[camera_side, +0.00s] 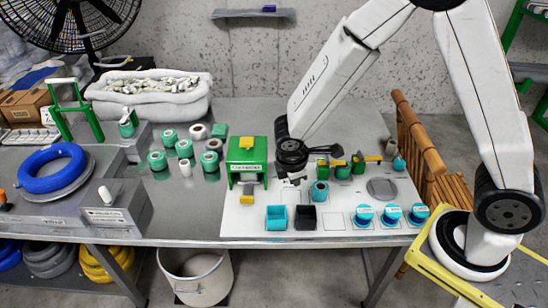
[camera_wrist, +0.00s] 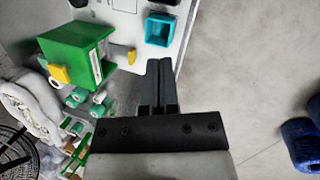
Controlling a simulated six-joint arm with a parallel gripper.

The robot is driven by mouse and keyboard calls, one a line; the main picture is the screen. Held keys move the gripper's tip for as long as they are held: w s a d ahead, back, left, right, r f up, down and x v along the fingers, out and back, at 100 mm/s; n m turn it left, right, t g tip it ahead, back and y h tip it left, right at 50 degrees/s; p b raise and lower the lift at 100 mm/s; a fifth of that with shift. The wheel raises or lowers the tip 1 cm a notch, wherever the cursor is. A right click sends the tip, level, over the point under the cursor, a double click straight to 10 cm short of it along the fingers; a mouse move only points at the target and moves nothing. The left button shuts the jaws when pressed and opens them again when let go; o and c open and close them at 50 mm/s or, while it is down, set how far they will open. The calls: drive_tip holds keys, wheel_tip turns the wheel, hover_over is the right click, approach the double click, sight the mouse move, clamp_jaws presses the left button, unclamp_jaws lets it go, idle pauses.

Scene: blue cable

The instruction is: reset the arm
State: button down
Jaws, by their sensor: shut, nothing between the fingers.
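My gripper (camera_side: 293,178) hangs above the white board, just right of the green box with a yellow top. Its two dark fingers also show in the wrist view (camera_wrist: 160,65), side by side and shut with nothing between them. The blue cable coil (camera_side: 50,168) lies on a round grey stand at the left of the table, far from my gripper. In the wrist view, the green box (camera_wrist: 78,50) is left of the fingers and the cyan bin (camera_wrist: 160,29) is beyond their tips.
The white board (camera_side: 335,221) also carries a black bin (camera_side: 305,218), several blue-capped round pieces (camera_side: 363,214) and small green-and-yellow parts. Green and white spools (camera_side: 157,160) stand behind it to the left. A bamboo rack (camera_side: 420,135) stands at the right. A white bucket (camera_side: 195,277) is below the table.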

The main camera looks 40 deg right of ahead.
drive_tip(key=s+d+r+m+t+y, duration=0.1)
drive_tip(key=s+d+r+m+y, duration=0.2)
drive_tip(key=s+r+m, duration=0.4)
drive_tip(key=shift+s+d+r+m, duration=0.35)
drive_tip(key=shift+s+m, duration=0.55)
drive_tip(key=shift+m, duration=1.5)
